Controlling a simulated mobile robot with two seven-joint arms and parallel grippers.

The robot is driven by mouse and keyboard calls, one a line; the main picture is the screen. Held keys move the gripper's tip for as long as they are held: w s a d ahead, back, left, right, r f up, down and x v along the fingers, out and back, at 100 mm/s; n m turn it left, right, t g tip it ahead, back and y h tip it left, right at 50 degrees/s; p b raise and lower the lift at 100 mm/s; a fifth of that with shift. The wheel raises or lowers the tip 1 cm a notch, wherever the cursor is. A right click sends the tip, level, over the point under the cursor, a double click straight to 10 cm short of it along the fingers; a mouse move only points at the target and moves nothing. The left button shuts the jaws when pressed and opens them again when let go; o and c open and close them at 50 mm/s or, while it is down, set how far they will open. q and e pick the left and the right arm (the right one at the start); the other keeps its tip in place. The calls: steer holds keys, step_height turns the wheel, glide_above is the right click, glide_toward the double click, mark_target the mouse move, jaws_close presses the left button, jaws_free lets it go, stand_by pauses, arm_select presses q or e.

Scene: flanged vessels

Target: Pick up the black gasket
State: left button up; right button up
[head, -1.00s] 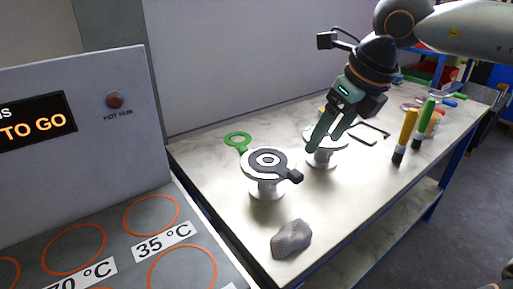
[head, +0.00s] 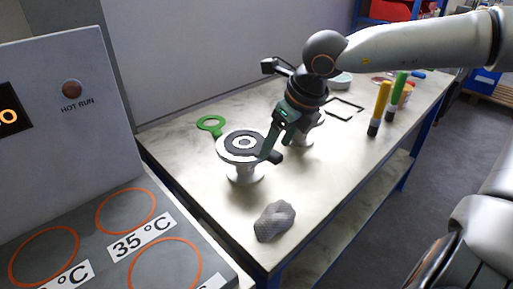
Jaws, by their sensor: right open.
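The black gasket (head: 232,148) is a flat ring with a tab (head: 273,157). It lies on the round white top of a flanged vessel (head: 244,173), with the tab sticking out past the rim to the right. My right gripper (head: 271,149) is open, with its dark green fingers pointing down at the tab. The fingertips overlap the tab's near part in the picture; whether they touch it I cannot tell. My left gripper is out of view.
A second white vessel (head: 304,136) stands behind my right gripper. A green ring gasket (head: 211,123) lies at the back left, a grey mesh cloth (head: 274,221) at the front. A control panel (head: 70,125) stands left.

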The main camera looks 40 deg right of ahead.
steer(key=shift+x, duration=1.1)
jaws_close()
